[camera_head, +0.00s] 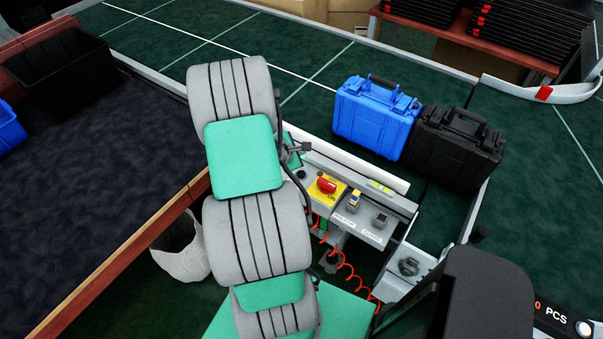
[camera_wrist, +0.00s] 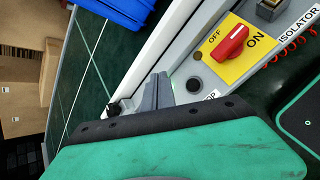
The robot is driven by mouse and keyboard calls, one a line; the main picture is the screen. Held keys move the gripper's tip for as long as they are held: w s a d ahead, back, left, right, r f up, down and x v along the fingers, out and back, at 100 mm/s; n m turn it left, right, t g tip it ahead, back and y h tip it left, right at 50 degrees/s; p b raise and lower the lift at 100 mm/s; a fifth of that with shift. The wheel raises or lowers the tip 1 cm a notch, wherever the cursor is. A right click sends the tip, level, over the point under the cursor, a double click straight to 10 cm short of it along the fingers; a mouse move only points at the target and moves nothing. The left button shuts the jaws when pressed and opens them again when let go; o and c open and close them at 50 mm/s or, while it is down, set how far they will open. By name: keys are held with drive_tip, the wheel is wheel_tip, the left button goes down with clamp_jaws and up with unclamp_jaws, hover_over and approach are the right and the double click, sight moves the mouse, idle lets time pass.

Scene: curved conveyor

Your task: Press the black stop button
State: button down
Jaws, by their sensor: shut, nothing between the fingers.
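The black stop button (camera_wrist: 194,85) is a small round dark button on the grey control panel, in the wrist view. A white label beside it is partly hidden by my gripper, with only its last letters showing. My gripper (camera_wrist: 158,84) is shut and empty, its grey fingers just left of the button and apart from it in the picture. In the head view my gripper (camera_head: 303,147) is small and partly behind my arm, over the panel's left end.
On the panel, a red rotary switch (camera_wrist: 230,44) sits on a yellow ON/OFF plate, right of the button. A blue case (camera_head: 374,115) and a black case (camera_head: 455,148) stand on the green conveyor behind. An orange coiled cable (camera_head: 345,265) hangs below the panel.

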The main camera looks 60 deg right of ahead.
sight(300, 176)
wheel_tip(300, 176, down, 8)
drive_tip(key=b, duration=0.6)
drive_tip(key=shift+f, duration=0.25)
idle(1.4)
drive_tip(key=shift+f+b, duration=0.4)
drive_tip(key=shift+b, duration=0.1)
drive_tip(key=shift+f+b, duration=0.35)
drive_tip(key=shift+f, duration=0.1)
idle(0.3)
drive_tip(key=shift+r, duration=0.1)
drive_tip(key=shift+r+p, duration=0.75)
wheel_tip(300, 176, up, 5)
drive_tip(key=p, duration=0.4)
